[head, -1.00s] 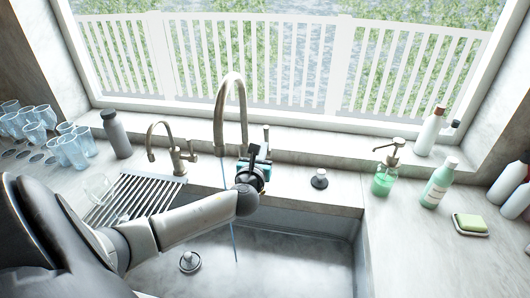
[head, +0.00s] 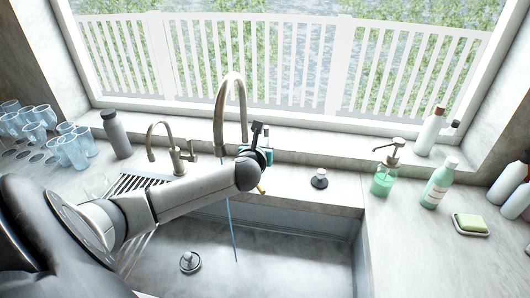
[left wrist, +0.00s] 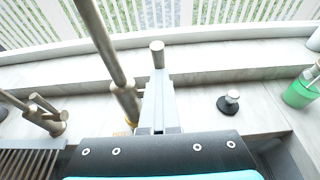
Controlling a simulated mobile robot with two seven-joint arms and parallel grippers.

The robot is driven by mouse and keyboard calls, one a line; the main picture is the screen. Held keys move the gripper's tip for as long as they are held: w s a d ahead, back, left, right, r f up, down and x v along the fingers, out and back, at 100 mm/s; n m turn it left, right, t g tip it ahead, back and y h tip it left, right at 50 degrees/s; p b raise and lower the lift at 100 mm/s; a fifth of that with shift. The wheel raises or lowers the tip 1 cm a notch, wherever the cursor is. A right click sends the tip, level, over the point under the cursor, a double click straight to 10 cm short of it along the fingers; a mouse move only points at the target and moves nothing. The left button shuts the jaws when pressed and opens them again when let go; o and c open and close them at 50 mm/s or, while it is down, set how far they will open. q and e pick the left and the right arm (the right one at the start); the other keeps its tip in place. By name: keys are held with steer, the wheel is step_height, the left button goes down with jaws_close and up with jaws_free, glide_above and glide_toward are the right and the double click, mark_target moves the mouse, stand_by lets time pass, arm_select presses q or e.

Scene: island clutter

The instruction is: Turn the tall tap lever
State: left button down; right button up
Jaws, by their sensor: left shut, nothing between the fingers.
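The tall tap (head: 231,92) is a brushed-metal arch behind the sink; it also crosses the left wrist view (left wrist: 102,45). Its lever is a short upright metal post with a round top, seen just beyond my fingertips in the left wrist view (left wrist: 157,55). My left gripper (left wrist: 158,88) is shut and empty, right beside the tap's base and in front of the lever. In the head view the gripper (head: 266,152) hides most of the lever and the tap's base. I cannot tell whether the fingers touch the lever. My right gripper is not in view.
A small tap (head: 176,155) stands left of the tall one. A black stopper (head: 319,179) sits to the right on the counter. A green soap dispenser (head: 384,178) is farther right. A thin blue line (head: 231,230), like water, drops into the sink (head: 300,255).

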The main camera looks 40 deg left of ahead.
arm_select(q)
steer(key=c, duration=1.3)
jaws_free()
steer(key=shift+s+d+f+t+y, duration=0.35)
steer(key=shift+s+f+t+y, duration=0.3)
steer(key=shift+t, duration=0.35)
steer(key=shift+s+d+f+t+y, duration=0.3)
steer(key=shift+s+f+t+y, duration=0.2)
steer(key=shift+f+t, duration=0.4)
steer(key=shift+r, duration=0.2)
